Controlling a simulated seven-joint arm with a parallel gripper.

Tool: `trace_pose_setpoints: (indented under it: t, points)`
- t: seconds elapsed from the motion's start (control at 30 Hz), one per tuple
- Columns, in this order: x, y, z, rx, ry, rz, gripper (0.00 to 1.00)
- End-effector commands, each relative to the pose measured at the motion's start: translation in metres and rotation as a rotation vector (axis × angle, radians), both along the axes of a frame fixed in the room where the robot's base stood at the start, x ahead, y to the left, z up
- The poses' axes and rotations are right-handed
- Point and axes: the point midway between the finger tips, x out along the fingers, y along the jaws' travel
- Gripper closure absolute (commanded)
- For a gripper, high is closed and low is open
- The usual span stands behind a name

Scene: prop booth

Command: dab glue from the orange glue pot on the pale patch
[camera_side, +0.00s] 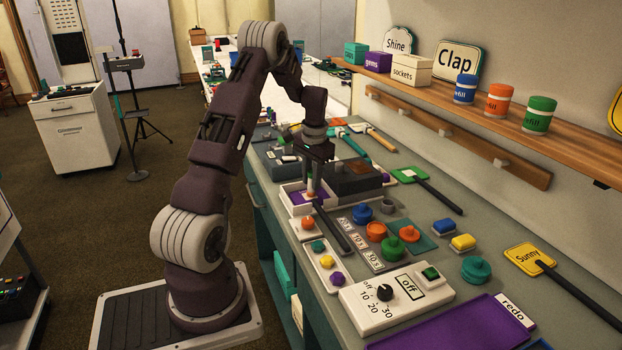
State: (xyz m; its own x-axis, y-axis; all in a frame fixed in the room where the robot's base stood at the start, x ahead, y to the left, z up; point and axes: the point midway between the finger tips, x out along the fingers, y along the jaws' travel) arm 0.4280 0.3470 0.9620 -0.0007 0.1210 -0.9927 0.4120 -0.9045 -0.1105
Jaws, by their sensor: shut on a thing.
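I cannot make out the pale patch for certain.
A dark box with a brown top (360,180) stands right of my gripper. A dark bar (332,228) lies in front of the tray. A shelf (480,118) runs along the wall.

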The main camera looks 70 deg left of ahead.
Motion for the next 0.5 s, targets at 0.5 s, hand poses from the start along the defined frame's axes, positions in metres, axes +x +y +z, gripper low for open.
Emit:
trace_pose_setpoints:
  t: [0.5]
  points:
    - [-0.0059,0.0001,-0.0011,0.000,-0.001,-0.001,1.00]
